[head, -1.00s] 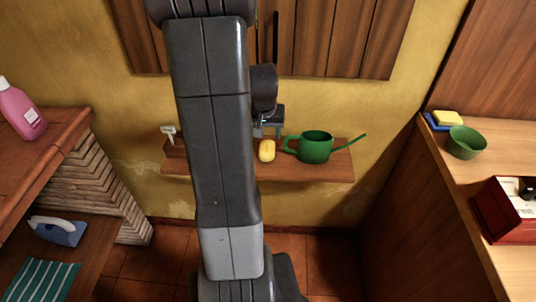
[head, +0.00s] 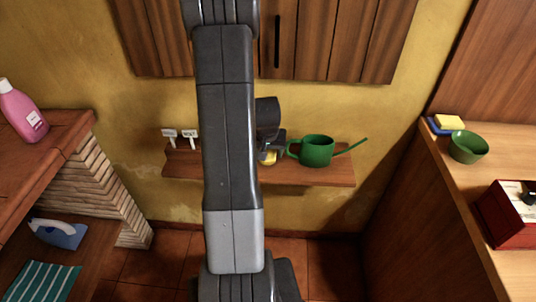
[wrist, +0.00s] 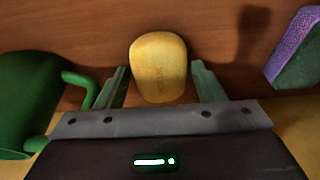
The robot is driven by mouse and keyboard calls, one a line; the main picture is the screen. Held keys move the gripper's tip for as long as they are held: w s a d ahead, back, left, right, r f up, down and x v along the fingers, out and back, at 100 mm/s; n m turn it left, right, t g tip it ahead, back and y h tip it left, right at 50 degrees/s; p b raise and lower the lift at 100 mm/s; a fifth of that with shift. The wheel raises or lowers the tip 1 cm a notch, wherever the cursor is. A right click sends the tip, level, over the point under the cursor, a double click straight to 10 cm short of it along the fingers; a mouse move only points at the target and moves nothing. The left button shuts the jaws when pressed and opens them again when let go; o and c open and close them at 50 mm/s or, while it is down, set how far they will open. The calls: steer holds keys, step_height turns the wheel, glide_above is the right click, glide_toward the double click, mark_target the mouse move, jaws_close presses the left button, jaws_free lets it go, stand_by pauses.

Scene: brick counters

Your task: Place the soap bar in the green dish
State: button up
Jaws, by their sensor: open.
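The soap bar (wrist: 158,62) is yellow and rounded and lies on the wooden shelf. In the wrist view it shows between the two green-tinted fingers of my gripper (wrist: 160,70), with a gap on each side. My gripper is open and empty. In the head view the soap (head: 268,158) is partly covered by the gripper (head: 272,147), and my arm hides much of the shelf's middle. A green bowl-shaped dish (head: 468,148) stands on the right counter, well away from the gripper, and looks empty.
A green watering can (head: 316,151) stands on the shelf (head: 335,177) close beside the soap; it also shows in the wrist view (wrist: 35,95). A purple and green block (wrist: 295,50) lies opposite. The right counter holds a yellow sponge (head: 449,122) and a red appliance (head: 508,212).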

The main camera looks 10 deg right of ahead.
steer(key=c, duration=0.9)
steer(key=shift+o, duration=0.2)
